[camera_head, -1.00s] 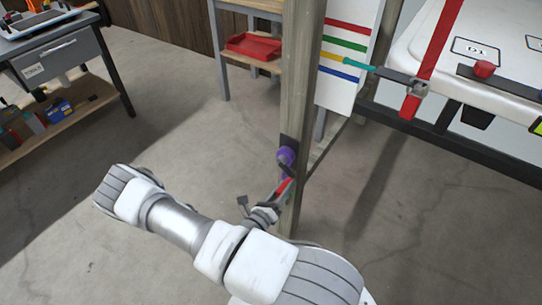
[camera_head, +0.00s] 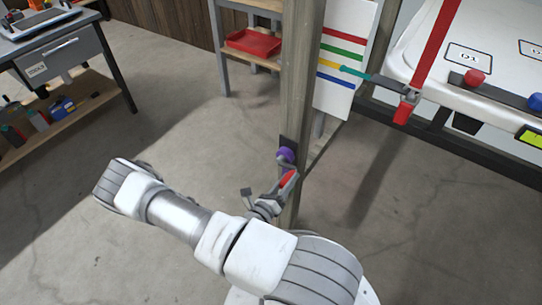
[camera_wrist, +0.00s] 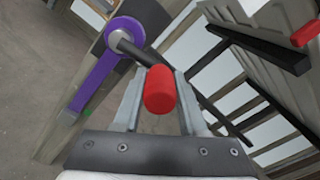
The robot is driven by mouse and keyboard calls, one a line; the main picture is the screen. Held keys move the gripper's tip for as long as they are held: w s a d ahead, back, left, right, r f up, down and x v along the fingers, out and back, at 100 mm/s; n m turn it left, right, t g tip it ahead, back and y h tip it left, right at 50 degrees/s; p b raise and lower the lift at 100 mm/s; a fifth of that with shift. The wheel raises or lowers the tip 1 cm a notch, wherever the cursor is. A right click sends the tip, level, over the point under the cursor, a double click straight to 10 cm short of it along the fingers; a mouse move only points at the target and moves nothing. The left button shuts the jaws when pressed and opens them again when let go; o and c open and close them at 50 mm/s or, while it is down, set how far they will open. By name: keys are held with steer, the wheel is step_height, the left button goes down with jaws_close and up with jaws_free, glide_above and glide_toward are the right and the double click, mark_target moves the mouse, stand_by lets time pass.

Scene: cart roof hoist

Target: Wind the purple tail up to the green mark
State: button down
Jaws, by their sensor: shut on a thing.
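My gripper (camera_wrist: 158,92) is shut on the red handle (camera_wrist: 160,88) of a crank on a wooden post. A dark crank arm (camera_wrist: 132,48) joins the handle to a grey hub. A long purple tail (camera_wrist: 95,80) runs from the hub to the lower left in the wrist view. A small green mark (camera_wrist: 88,112) shows on the post close to the tail's tip; whether they line up I cannot tell. In the head view the purple part (camera_head: 286,155) is small, with the red handle (camera_head: 288,178) below it and my gripper (camera_head: 281,190) there.
A white board (camera_head: 345,55) with red, green, yellow and blue stripes stands behind the post (camera_head: 302,70). A teal pointer (camera_head: 355,71) reaches the yellow stripe. A white cart roof (camera_head: 490,55) with a red strap (camera_head: 435,45) is at right. Open floor lies left.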

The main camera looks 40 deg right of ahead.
steer(key=r, duration=0.1)
steer(key=r+p, duration=0.1)
steer(key=r, duration=0.1)
steer(key=shift+w+a+p, duration=0.1)
steer(key=shift+w+p, duration=0.2)
steer(key=shift+w, duration=0.05)
steer(key=shift+f, duration=0.1)
steer(key=w+r, duration=0.1)
steer(key=w+a+r+p, duration=0.1)
steer(key=w, duration=0.1)
steer(key=shift+w+a+r, duration=0.1)
steer(key=shift+w+r, duration=0.05)
steer(key=shift+r, duration=0.05)
steer(key=shift+w+a+f+b, duration=0.1)
steer(key=shift+w+a, duration=0.15)
steer(key=shift+w, duration=0.4)
steer(key=shift+w+a+f+b, duration=0.1)
steer(key=shift+w+a, duration=0.15)
steer(key=shift+w, duration=0.35)
steer(key=shift+w+a+f+b, duration=0.1)
steer(key=shift+w+a, duration=0.15)
steer(key=shift+w, duration=0.4)
jaws_free()
steer(key=shift+r, duration=0.15)
